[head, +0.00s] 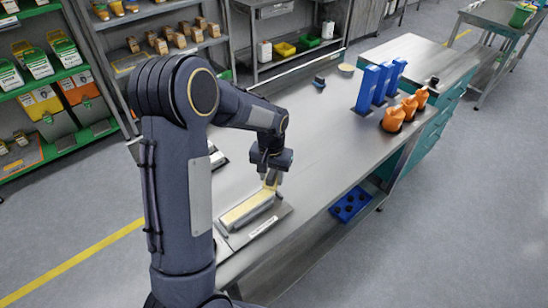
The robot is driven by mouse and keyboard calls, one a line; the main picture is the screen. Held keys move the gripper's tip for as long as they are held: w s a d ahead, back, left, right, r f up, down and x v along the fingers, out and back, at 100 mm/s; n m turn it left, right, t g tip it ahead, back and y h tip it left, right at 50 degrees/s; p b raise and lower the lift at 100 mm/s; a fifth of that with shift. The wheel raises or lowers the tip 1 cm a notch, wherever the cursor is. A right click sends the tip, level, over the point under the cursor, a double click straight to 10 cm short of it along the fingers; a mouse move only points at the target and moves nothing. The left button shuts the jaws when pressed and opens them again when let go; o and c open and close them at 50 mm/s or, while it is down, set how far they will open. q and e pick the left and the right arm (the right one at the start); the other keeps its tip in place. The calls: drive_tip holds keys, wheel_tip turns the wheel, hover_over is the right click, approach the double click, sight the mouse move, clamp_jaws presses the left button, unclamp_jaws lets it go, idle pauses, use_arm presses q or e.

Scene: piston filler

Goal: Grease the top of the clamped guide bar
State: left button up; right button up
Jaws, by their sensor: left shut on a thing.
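The guide bar (245,211) is a long pale bar with a yellowish top. It lies in a grey metal fixture (262,228) with a white label, near the front of the steel bench. My left gripper (271,180) points down over the bar's far right end and is shut on a small yellowish thing, mostly hidden by the fingers. I cannot tell what it is, or whether it touches the bar. My right gripper is not in view.
A small dark-and-blue item (319,81) and a round tan lid (346,68) lie at the back. The bench middle (325,135) is clear.

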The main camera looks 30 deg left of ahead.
use_arm(q)
drive_tip(key=shift+s+r, duration=0.15)
drive_tip(key=shift+r, duration=0.55)
drive_tip(key=shift+w+r+p, duration=0.2)
drive_tip(key=shift+r+p, duration=0.45)
drive_tip(key=shift+p, duration=0.15)
drive_tip(key=shift+r+p, duration=0.9)
drive_tip(key=shift+r, duration=0.5)
drive_tip(key=shift+s+f, duration=0.1)
